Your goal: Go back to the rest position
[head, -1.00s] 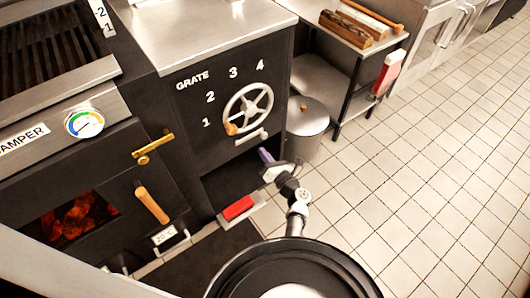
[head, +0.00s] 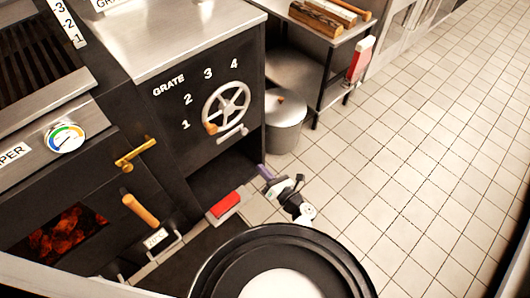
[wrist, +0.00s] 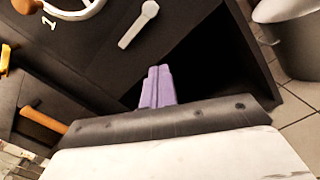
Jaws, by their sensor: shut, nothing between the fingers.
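My gripper (head: 262,170) is in front of the lower opening of the dark grate cabinet, low near the floor. In the wrist view its purple fingers (wrist: 157,87) are together with nothing between them. They point toward the dark opening. The grate wheel (head: 226,107) is above and left of the gripper, with its wooden knob near the number 1. The gripper is apart from the wheel.
A red pedal (head: 226,203) is left of my gripper. The oven door's wooden handle (head: 140,210) and brass latch (head: 136,153) are further left. A metal bin (head: 286,120) stands behind right. Open tiled floor (head: 430,170) lies to the right.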

